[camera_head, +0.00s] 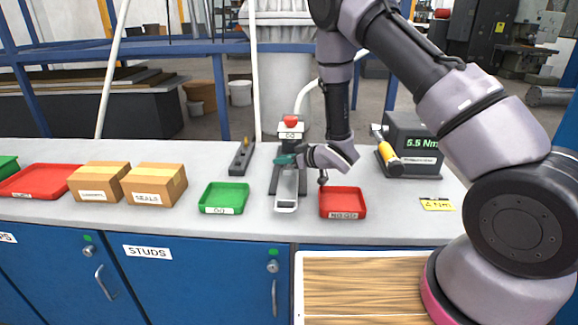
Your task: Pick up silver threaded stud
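I cannot make out a silver threaded stud for certain. A dark narrow holder (242,158) stands on the bench with small upright pins on it, too small to identify. My gripper (292,159) is at the end of the bent wrist, over a grey press-like fixture (286,205) with a red top, to the right of the holder. A teal part shows at the gripper's tip; I cannot tell whether it belongs to the gripper or the fixture. The fingers are too small to read, and no held stud is visible.
A green tray (224,197) and a red tray (343,202) flank the fixture. Cardboard boxes (157,183) and a larger red tray (38,181) are at left. A torque tester (414,143) with a yellow-handled tool (388,154) is at right. A cabinet door (190,285) is labelled STUDS.

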